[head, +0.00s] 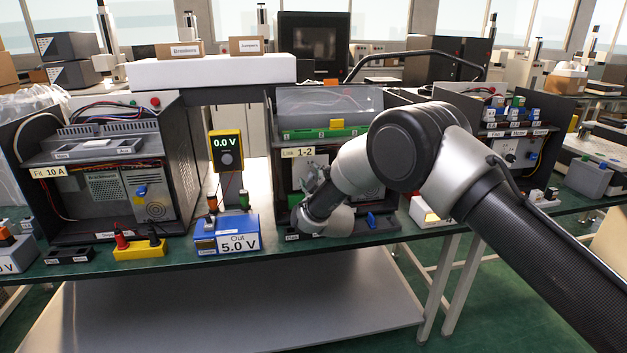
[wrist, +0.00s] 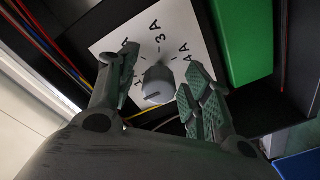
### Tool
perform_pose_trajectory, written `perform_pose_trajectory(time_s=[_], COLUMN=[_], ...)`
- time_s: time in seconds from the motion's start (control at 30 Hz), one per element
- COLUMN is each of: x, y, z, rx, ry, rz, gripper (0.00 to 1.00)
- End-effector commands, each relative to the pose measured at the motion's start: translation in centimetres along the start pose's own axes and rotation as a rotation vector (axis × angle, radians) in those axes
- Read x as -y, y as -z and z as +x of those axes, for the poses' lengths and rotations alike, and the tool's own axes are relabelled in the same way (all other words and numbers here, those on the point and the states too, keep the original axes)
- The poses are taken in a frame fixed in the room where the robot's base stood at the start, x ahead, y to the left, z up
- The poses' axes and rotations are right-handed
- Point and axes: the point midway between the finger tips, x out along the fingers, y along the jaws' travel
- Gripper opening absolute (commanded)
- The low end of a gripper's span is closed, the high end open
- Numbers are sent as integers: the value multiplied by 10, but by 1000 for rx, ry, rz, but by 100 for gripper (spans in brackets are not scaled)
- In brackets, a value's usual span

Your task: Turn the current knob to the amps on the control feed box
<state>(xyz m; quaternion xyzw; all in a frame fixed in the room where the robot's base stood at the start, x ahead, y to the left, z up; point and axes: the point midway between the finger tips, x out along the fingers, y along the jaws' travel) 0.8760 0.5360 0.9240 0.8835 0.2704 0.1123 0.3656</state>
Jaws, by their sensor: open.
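In the wrist view the grey round current knob (wrist: 158,82) sits on a white dial plate (wrist: 178,28) printed with "3 A", "4 A" and other marks partly hidden by my fingers. A short dark line shows on the knob, but I cannot tell which mark it points at. My gripper (wrist: 163,70) is open, with one finger on each side of the knob and no clear contact. In the head view my gripper (head: 308,192) reaches into the dark control feed box (head: 273,125) labelled "Link 1-2", and the knob is hidden there.
A green block (wrist: 241,40) stands right of the dial plate in the wrist view, and coloured wires (wrist: 45,40) run at left. A blue 5.0 V unit (head: 227,234) and a yellow 0.0 V meter (head: 226,151) stand left of the box.

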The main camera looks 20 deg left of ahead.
Motion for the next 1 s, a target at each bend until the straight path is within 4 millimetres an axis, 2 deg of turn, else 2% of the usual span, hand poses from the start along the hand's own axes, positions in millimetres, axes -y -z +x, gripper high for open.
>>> perform_pose_trajectory(time_s=[0.17,0.27,0.43,0.73,1.0], x=[0,0,0,0,1], y=[0,0,0,0,-1], z=[0,0,0,0,0], rx=[1,1,1,0,-3], ry=[1,1,1,0,-3], rz=[0,0,0,20,151], gripper=[50,35,4,3,3])
